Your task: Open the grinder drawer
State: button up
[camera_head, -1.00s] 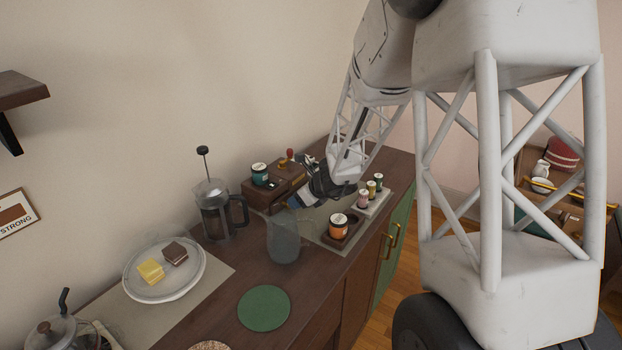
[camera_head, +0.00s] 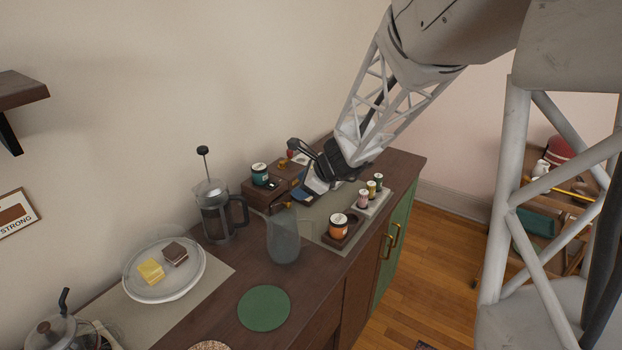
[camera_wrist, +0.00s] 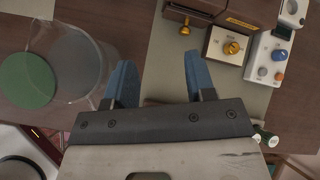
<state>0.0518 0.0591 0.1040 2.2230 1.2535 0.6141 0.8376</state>
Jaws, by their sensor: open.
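A dark brown wooden box (camera_head: 258,196) stands on the counter against the wall, with a teal jar on top; I cannot tell for sure which part is the grinder. In the wrist view a brown drawer-like front (camera_wrist: 200,6) with a brass knob (camera_wrist: 185,28) lies at the top edge. My gripper (camera_wrist: 157,58) is open and empty, its two blue fingers wide apart. The knob is beyond the tip of the right finger and apart from it. In the head view my gripper (camera_head: 302,197) is low beside the box, partly hiding what is behind it.
A clear pitcher (camera_head: 284,240) stands close to the left of my gripper. A pale box with a gold dial (camera_wrist: 228,47) is by the right finger. A French press (camera_head: 215,215) stands farther left.

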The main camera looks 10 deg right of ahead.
jog(key=s+r+n+g+h, duration=0.1)
jog(key=s+r+n, duration=0.8)
jog(key=s+r, duration=0.2)
jog(key=shift+s+a, duration=0.2)
jog(key=shift+s, duration=1.15)
jog(key=w+f+m, duration=0.4)
jog(key=w+f, duration=0.2)
jog(key=w+d+f+m+t, duration=0.1)
jog(key=w+f+m, duration=0.4)
jog(key=w+f, duration=0.1)
jog(key=w+d+f+m, duration=0.1)
jog(key=w+f+m, duration=0.4)
jog(key=w+f, duration=0.2)
jog(key=shift+w+t+y, duration=0.1)
jog(key=shift+t+y, duration=0.2)
jog(key=shift+y, duration=0.1)
jog(key=shift+x, duration=3.85)
